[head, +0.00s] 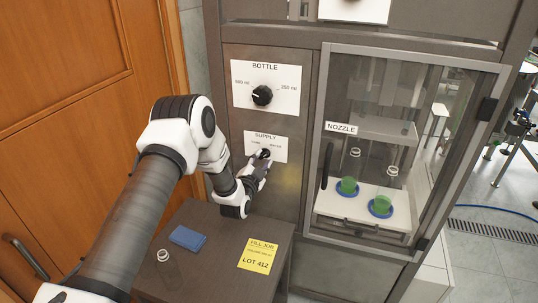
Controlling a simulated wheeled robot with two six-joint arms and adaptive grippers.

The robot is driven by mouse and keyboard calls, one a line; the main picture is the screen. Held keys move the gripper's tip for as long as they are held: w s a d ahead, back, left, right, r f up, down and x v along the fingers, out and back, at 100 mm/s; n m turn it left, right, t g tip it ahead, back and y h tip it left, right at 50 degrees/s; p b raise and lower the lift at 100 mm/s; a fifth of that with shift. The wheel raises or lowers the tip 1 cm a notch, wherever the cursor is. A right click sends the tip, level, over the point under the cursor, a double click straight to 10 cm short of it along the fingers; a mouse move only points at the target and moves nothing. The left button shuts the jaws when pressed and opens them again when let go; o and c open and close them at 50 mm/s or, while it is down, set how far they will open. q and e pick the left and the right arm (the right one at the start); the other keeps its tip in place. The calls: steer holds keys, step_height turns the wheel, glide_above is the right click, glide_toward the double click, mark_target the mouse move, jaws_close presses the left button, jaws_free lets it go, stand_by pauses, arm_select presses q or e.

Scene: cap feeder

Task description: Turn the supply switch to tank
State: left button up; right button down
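The supply switch (264,153) is a small black knob on a white plate (279,146) headed SUPPLY, on the grey metal cabinet front. Small words stand to the left and right above the knob, too small to read surely. My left gripper (261,161) is at the knob, its fingertips overlapping the knob's lower part. Whether the fingers touch or grip it I cannot tell, and the knob's pointer direction is unclear. My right gripper is not in view.
The BOTTLE knob (262,95) sits above. A glass NOZZLE door (400,70) at the right covers two bottles on blue bases. A dark table (208,270) below holds a blue pad (188,238), a small clear container (163,256) and a yellow note (257,255). A wooden door (60,150) stands left.

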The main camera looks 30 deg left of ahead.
arm_select(q)
steer(key=shift+x, duration=1.05)
jaws_close()
